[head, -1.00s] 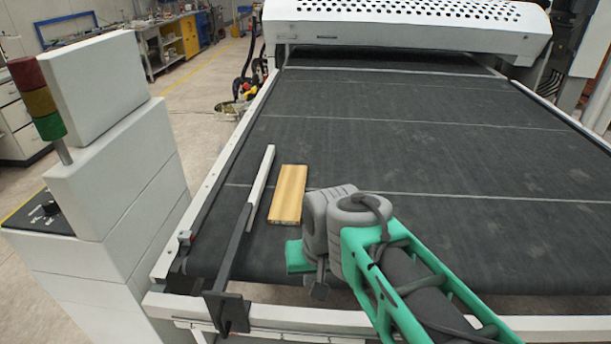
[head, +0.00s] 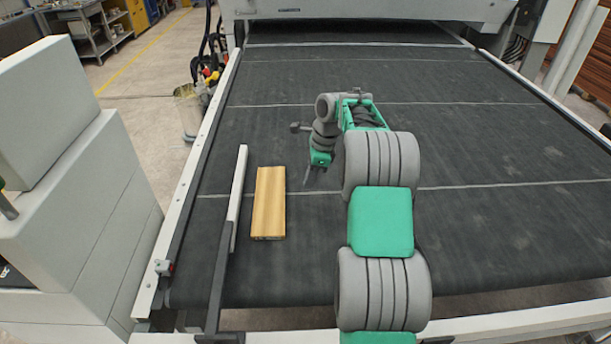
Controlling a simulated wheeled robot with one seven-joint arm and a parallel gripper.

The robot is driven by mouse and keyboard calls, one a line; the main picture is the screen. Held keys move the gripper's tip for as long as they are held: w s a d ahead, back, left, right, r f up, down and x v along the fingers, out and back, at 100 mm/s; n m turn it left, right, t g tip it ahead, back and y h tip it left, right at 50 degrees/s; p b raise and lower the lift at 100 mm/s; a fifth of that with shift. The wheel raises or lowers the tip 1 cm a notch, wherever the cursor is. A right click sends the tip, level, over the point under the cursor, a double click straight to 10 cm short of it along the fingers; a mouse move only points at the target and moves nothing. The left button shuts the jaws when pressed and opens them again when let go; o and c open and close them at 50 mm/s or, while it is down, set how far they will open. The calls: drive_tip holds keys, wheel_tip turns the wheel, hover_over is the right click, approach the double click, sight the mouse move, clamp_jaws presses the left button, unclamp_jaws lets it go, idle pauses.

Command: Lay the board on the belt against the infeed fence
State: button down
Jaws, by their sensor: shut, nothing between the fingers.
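The board (head: 269,203) is a light wooden plank lying flat on the dark belt (head: 480,235). Its long side runs nearly parallel to the infeed fence (head: 237,198), a narrow white bar on a dark arm. A strip of dark belt shows between the board and the fence, so they are apart. My gripper (head: 308,177) is to the right of the board, pointing down over the belt, clear of the board. Its fingers look small and dark, closed together with nothing held.
A white machine housing (head: 370,10) spans the far end of the belt. A white cabinet (head: 75,190) stands left. The belt right of my arm is clear.

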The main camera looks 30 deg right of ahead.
sight(270, 199)
drive_tip(key=x, duration=0.5)
drive_tip(key=shift+a+f+p, duration=0.25)
drive_tip(key=shift+f+p, duration=0.05)
drive_tip(key=shift+f, duration=0.05)
drive_tip(key=a, duration=0.1)
drive_tip(key=w+a+p, duration=0.1)
drive_tip(key=a, duration=0.1)
drive_tip(key=shift+w+a+r, duration=0.15)
drive_tip(key=shift+w+r, duration=0.05)
drive_tip(key=shift+w, duration=0.1)
drive_tip(key=shift+a+f, duration=0.1)
drive_tip(key=shift+a, duration=0.1)
